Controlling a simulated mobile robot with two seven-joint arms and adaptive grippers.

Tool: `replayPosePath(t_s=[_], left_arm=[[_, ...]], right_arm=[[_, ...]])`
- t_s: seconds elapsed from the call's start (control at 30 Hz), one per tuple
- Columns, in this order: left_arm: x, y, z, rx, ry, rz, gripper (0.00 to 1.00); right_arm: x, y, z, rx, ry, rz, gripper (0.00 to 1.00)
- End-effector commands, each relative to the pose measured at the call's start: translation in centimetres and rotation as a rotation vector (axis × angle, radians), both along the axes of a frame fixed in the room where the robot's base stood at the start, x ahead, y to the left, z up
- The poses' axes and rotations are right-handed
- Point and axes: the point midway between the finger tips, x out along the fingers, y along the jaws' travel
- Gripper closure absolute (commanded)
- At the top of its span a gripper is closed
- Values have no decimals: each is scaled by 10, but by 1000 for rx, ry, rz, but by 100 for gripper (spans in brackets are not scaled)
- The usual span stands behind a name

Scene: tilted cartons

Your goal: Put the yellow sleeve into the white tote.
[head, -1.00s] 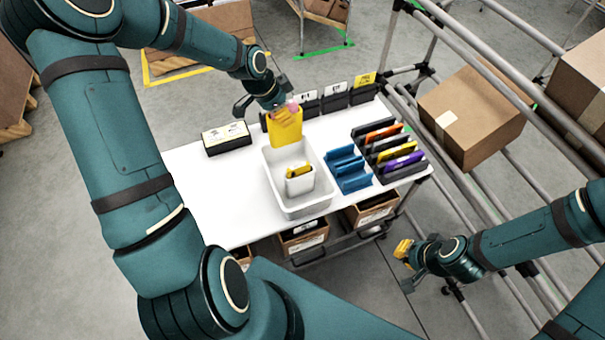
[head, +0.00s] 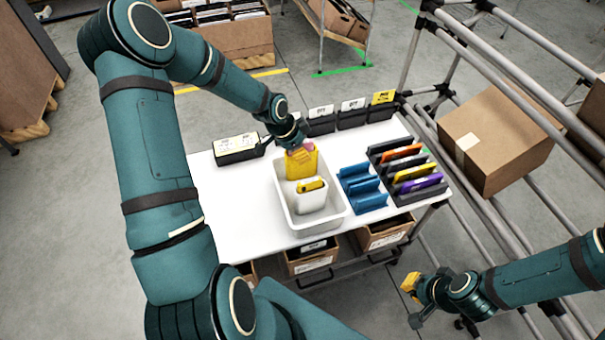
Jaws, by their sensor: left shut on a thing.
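The yellow sleeve (head: 300,166) is upright at the far end of the white tote (head: 325,222), with its lower part inside the tote walls. My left gripper (head: 298,148) is shut on its top edge, and a pinkish patch shows there. Whether the sleeve touches the tote floor is hidden. A white item with a yellow and dark top (head: 311,196) stands in the near part of the tote. My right gripper (head: 411,290) is at the lower right, away from the table, with yellow at its tip. Its finger gap is not clear.
A blue rack (head: 361,187) and a dark rack of coloured sleeves (head: 408,170) stand right of the tote. A black labelled box (head: 238,148) is at the left, and labelled dark bins (head: 350,111) line the back. The table's left front (head: 235,220) is clear.

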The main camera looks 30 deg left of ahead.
Motion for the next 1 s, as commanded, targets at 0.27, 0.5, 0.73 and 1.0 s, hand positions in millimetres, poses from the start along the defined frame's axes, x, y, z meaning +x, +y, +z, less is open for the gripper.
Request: replayPosePath(t_s=[0.27,0.5,0.73,1.0], left_arm=[[0,0,-25,0,0,1,100],[0,0,-55,0,0,1,100],[1,0,-56,1,-2,1,100],[0,0,-60,0,0,1,40]], right_arm=[[-1,0,-4,1,3,2,100],[-3,1,-10,2,7,5,100],[-3,1,-9,2,6,6,100],[-4,1,-11,2,8,6,100]])
